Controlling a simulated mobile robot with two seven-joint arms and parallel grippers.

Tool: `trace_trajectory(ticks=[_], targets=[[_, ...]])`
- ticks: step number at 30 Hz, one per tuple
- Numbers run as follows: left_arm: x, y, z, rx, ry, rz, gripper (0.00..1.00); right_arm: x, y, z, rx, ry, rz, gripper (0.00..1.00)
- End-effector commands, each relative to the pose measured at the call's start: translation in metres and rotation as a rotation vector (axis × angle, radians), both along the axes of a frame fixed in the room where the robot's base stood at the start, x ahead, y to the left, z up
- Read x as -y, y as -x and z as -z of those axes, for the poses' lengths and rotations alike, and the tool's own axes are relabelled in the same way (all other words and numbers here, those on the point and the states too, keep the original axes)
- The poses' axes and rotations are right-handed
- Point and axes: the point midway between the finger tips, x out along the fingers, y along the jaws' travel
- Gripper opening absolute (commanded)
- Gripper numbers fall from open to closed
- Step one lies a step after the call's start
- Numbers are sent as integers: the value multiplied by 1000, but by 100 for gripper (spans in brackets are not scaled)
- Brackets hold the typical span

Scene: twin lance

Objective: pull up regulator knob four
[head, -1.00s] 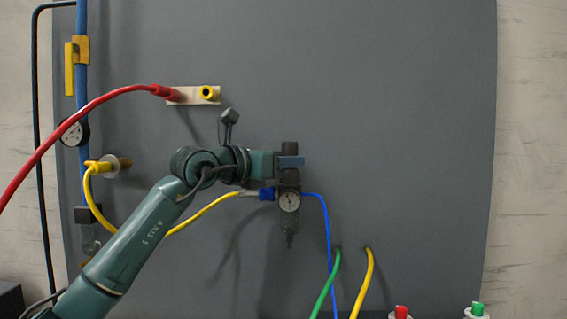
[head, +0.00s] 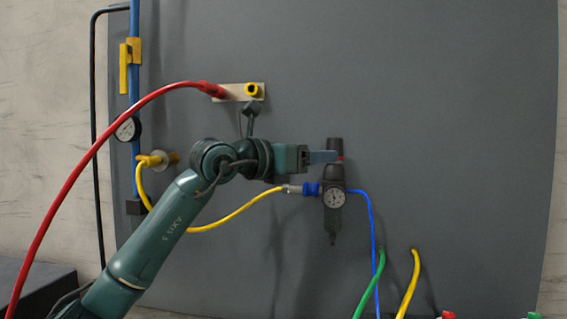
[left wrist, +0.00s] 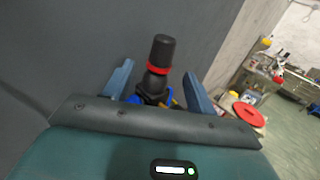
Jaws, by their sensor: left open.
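The regulator knob (head: 334,144) is a black upright cap on top of the dark regulator body (head: 333,181) on the grey panel. A red ring shows below the cap, clearly in the left wrist view, where the knob (left wrist: 161,49) stands between two blue fingers. No number is readable on it. My left gripper (head: 338,156) is open at the knob's base, reaching in from the left. In the left wrist view, my left gripper (left wrist: 158,69) has gaps on both sides of the knob. My right gripper is not in view.
A red hose (head: 95,148) arcs in front of the panel. The panel above the regulator is clear.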

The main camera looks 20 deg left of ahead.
Motion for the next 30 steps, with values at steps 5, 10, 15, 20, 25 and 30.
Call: trace_trajectory(ticks=[5,10,15,20,25,30], targets=[[-24,35,3,2,-3,-3,57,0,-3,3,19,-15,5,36],[-39,59,2,1,-2,-2,57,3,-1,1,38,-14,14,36],[-46,70,1,1,-1,0,57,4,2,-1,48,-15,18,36],[-47,72,0,1,-1,0,57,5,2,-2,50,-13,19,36],[-47,72,0,1,-1,0,57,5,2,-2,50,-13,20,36],[-47,72,0,1,-1,0,57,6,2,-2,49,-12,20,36]])
